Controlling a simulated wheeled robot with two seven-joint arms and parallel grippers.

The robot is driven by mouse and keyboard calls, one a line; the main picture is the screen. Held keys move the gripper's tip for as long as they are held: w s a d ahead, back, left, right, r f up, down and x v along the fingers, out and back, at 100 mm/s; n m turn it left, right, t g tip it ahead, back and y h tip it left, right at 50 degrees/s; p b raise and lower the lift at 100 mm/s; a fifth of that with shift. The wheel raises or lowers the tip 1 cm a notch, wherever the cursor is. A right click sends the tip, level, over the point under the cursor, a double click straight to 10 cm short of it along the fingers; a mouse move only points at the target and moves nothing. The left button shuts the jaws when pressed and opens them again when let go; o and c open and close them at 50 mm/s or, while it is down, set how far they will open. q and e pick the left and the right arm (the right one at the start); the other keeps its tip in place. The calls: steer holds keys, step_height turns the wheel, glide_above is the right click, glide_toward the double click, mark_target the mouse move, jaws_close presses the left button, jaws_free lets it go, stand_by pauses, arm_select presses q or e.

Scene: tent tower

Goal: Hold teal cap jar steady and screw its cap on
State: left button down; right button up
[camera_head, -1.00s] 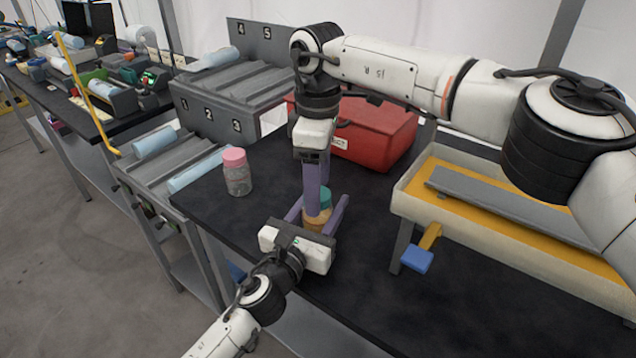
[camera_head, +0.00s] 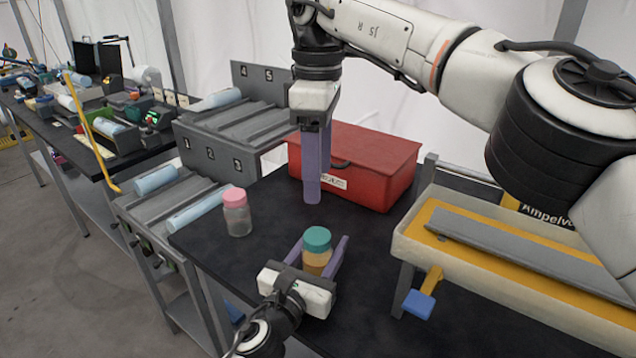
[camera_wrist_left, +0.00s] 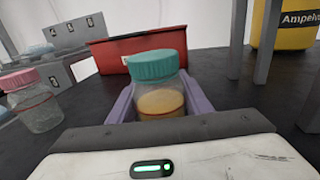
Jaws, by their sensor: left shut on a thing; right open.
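The teal cap jar (camera_head: 317,262) stands upright on the black table, with amber contents in clear walls. Its teal cap (camera_head: 317,239) sits on top of it; in the left wrist view the cap (camera_wrist_left: 153,65) looks level, but I cannot tell how tight it is. My left gripper (camera_head: 318,258) is shut around the jar body, with a purple finger on each side. My right gripper (camera_head: 312,198) is raised above the table, behind and above the jar, apart from the cap. Its fingers point down and overlap in the head view, with nothing seen between them.
A pink-capped jar (camera_head: 238,215) stands to the left. A red box (camera_head: 370,165) is behind. A tray with a yellow bed (camera_head: 440,265) and a blue-ended lever (camera_head: 418,304) is at right. A numbered grey rack (camera_head: 215,160) is at back left.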

mark_target(311, 267)
arm_select(q)
steer(key=c, duration=0.8)
jaws_free()
steer(key=shift+c, duration=0.2)
steer(key=v, duration=1)
steer(key=shift+s, duration=0.15)
